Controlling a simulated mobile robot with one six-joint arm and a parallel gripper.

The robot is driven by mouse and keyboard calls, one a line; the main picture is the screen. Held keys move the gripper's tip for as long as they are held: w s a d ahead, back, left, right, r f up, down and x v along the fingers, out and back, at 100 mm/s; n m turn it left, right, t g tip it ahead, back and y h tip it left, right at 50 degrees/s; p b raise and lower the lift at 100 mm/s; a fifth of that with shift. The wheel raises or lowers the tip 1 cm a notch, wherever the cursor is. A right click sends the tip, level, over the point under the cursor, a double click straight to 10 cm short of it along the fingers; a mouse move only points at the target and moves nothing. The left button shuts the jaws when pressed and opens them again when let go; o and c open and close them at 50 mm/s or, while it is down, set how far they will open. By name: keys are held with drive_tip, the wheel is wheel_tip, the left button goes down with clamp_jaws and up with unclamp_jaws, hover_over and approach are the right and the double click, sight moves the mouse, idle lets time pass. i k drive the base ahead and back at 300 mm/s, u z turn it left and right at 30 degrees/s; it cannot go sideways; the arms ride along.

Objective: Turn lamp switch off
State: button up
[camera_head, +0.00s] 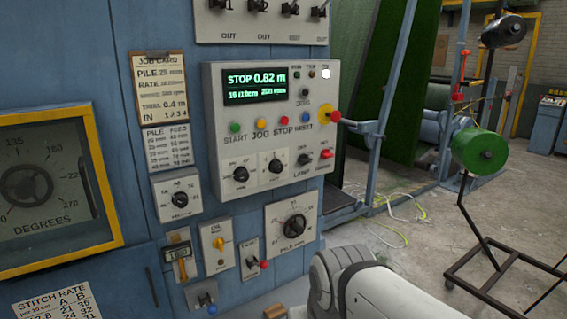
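The lamp switch (304,159) is a small dark knob or toggle near the lower right of the grey control panel (214,100). A label below it seems to read LAMP. Its on or off position is too small to tell. A red-tipped switch (326,154) sits just to its right, and a rotary knob (275,166) sits to its left. A white link of my arm shows at the bottom, below and right of the panel. My gripper is not in view, and nothing covers the lamp switch.
A red emergency button on a yellow plate (325,113) juts from the panel's right edge. A dial box (303,205) is below the lamp switch. A green spool (479,149) on a stand is at right. Cables (390,205) lie on the floor between.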

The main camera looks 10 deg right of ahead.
sight(303, 158)
drive_tip(key=u, duration=0.05)
drive_tip(key=i, duration=0.95)
drive_tip(key=z, duration=0.05)
